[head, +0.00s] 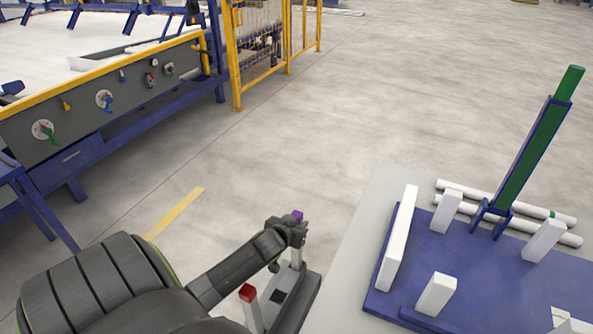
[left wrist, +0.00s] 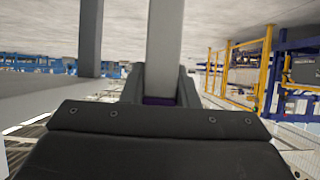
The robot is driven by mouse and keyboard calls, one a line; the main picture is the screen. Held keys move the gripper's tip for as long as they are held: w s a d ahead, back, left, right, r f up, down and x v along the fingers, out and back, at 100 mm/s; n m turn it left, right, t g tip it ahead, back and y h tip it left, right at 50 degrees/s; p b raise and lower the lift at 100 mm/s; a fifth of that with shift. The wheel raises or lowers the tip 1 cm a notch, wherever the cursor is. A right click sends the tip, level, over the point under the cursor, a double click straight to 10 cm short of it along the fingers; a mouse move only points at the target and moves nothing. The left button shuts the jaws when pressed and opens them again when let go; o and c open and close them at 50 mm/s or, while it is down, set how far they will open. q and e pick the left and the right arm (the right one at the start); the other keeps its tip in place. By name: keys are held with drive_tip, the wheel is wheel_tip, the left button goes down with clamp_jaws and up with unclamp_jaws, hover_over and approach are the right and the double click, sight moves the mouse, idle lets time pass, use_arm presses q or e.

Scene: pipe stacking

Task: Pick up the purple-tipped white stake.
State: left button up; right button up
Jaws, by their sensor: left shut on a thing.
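The purple-tipped white stake (head: 296,257) stands upright near the bottom centre of the head view. Its purple tip (head: 298,215) shows just above my left gripper (head: 291,232). My left gripper is shut on the stake near that tip. In the left wrist view, the white stake (left wrist: 165,45) runs between the two fingers (left wrist: 160,90), with a strip of purple at their base. I cannot tell whether the stake's lower end touches the dark base (head: 297,300) below. My right gripper is not in view.
A red-tipped white stake (head: 250,306) stands close by, left of the held one. At right, a table (head: 345,290) carries a blue platform (head: 475,262) with white blocks, a tilted green post (head: 540,140) and white pipes (head: 552,232). Open floor lies beyond.

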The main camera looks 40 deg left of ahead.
use_arm(q)
clamp_jaws()
drive_tip(key=shift+r, duration=0.15)
wheel_tip(320, 180, up, 10)
drive_tip(key=shift+r+p, duration=0.1)
drive_tip(key=shift+p, duration=0.65)
wheel_tip(320, 180, up, 10)
drive_tip(key=p, duration=1.1)
drive_tip(key=shift+f, duration=0.2)
